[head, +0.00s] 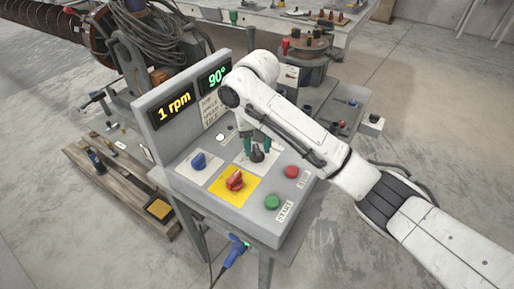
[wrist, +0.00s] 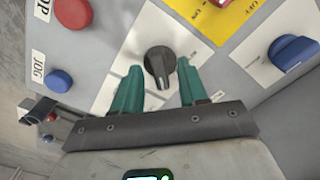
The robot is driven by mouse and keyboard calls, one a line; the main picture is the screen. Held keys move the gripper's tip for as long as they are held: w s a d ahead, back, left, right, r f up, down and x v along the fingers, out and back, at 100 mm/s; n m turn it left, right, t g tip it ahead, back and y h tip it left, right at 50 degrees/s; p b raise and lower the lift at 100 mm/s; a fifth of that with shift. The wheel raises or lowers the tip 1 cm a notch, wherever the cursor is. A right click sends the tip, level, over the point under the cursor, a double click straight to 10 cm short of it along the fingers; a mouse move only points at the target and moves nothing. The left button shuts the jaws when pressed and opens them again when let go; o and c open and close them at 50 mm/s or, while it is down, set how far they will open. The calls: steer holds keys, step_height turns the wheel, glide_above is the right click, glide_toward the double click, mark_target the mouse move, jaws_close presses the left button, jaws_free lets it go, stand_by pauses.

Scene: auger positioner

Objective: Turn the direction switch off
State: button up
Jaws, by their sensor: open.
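The control box (head: 215,205) carries three rotary switches. A black knob (head: 257,156) sits on a white plate, and it shows up close in the wrist view (wrist: 160,62). Its plate lettering is too small or covered to read, so I cannot confirm it is the direction switch. A blue knob (head: 199,161) sits on another white plate. A red knob (head: 235,180) sits on a yellow plate with ON/OFF lettering. My gripper (wrist: 160,72) is open, its teal fingers on either side of the black knob. I cannot tell whether they touch it.
A red button (head: 291,171) and a green button (head: 272,202) labelled START lie right of the knobs. Displays behind read 1 rpm (head: 174,107) and 90° (head: 215,78). A blue button (wrist: 59,81) labelled JOG shows in the wrist view. A machine and cables stand behind.

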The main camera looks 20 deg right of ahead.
steer(key=shift+f, duration=0.15)
jaws_close()
stand_by(0.4)
steer(key=shift+r+n+p, duration=0.2)
steer(key=shift+n+p, duration=0.7)
steer(key=shift+p, duration=0.2)
steer(key=shift+n+p, duration=1.05)
steer(key=shift+n, duration=0.15)
steer(key=shift+f+n+p, duration=0.1)
steer(key=shift+n+p, duration=1.25)
steer(key=shift+n, duration=0.95)
